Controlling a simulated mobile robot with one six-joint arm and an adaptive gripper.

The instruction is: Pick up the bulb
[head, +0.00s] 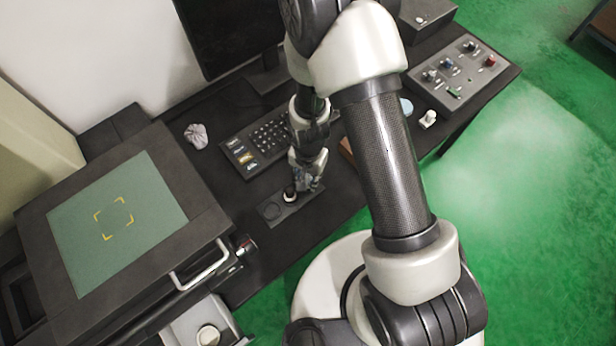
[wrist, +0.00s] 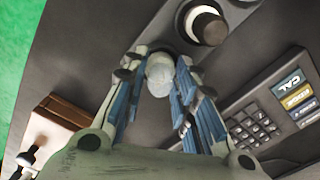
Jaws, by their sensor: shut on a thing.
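The bulb (wrist: 159,75) is a pale, rounded, frosted thing between the blue-padded fingers of my gripper (wrist: 160,66) in the wrist view. The fingers are closed on its two sides; its far end is hard to make out. In the head view my gripper (head: 304,183) is low over the desk, just behind a small grey plate (head: 283,212). I cannot pick out the bulb there.
A dark cylinder with a pale rim (wrist: 208,26) stands on the plate, close to my gripper. A keyboard (head: 262,143) and a crumpled cloth (head: 196,135) lie behind. A brown block (wrist: 58,114) is to the left in the wrist view. A control box (head: 470,85) stands at right.

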